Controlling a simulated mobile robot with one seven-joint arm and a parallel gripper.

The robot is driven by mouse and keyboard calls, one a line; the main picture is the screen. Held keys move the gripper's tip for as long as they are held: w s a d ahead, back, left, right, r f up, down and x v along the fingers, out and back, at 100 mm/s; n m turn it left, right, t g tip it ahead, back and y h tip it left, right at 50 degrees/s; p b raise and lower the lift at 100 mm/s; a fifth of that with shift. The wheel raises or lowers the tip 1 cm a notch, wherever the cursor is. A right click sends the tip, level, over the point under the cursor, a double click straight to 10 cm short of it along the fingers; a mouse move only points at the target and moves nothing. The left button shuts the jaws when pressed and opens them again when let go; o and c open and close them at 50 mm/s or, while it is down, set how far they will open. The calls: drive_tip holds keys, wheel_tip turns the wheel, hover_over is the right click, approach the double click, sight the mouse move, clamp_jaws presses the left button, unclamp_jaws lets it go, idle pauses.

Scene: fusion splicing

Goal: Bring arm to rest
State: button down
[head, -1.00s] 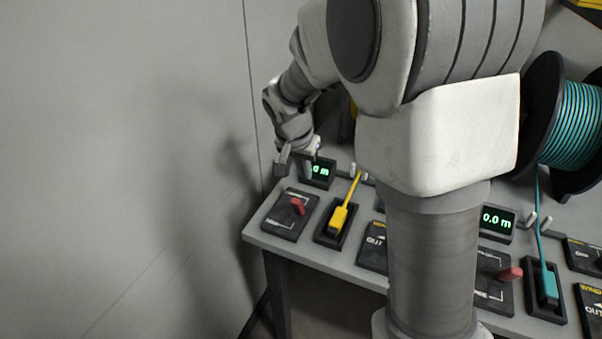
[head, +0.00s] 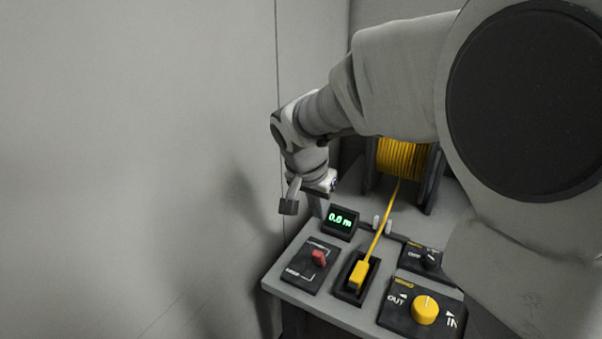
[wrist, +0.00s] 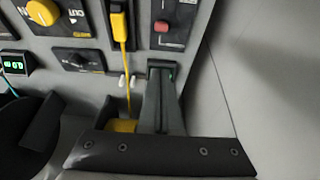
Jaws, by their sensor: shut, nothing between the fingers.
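My gripper (head: 289,206) hangs above the back left of the grey bench in the head view, near the wall. Its fingers are shut and hold nothing. In the wrist view the closed fingers (wrist: 160,72) point toward the bench panels, below the red switch. My arm reaches in from the right of the head view and bends down at the wrist. The gripper appears apart from the bench and the display.
The bench (head: 284,288) carries a green-lit display (head: 341,221), a red switch (head: 319,258), a yellow connector (head: 359,275) and a yellow knob (head: 425,309). A yellow cable spool (head: 402,160) stands behind. A bare grey wall (head: 140,150) fills the left.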

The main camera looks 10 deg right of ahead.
drive_tip(key=s+d+r+n+t+y+p, duration=0.1)
drive_tip(key=s+d+r+n+p, duration=0.1)
drive_tip(key=s+r+p, duration=0.3)
drive_tip(key=s+d+r+n+t+y+p, duration=0.1)
drive_tip(key=s+r+n+p, duration=0.4)
drive_tip(key=s+r, duration=0.7)
drive_tip(key=s+d+p, duration=0.1)
drive_tip(key=s, duration=0.2)
drive_tip(key=shift+s+d+r, duration=0.2)
drive_tip(key=shift+s+r, duration=0.1)
drive_tip(key=shift+r, duration=0.05)
drive_tip(key=shift+d, duration=0.15)
idle(0.3)
